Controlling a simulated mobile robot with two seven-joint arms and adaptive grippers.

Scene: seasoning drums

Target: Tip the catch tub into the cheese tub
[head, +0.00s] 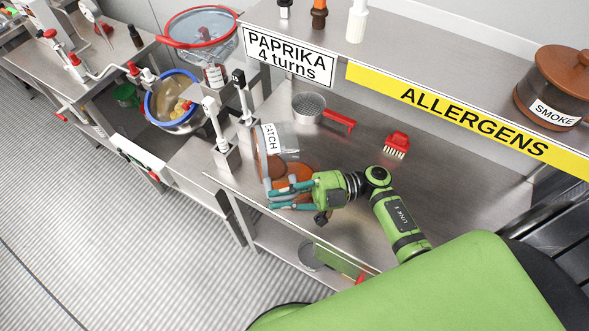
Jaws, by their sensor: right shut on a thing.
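The catch tub (267,165) is a clear tub with a partly hidden "CATCH" label and orange-brown contents low inside. It stands on the steel counter near its front edge and looks upright. My right gripper (270,195) is at the near side of the tub, shut on it, with its teal fingers covering part of the lower wall. I cannot tell whether the tub touches the counter. No tub marked cheese can be made out. My left gripper is not in view.
A metal sieve (310,107) with a red handle and a red brush (396,145) lie behind. Clamp stands (222,150) are left of the tub. A blue-rimmed bowl (165,105) with yellowish contents is farther left. An overhead shelf carries a smoke pot (560,80). The right counter is fairly clear.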

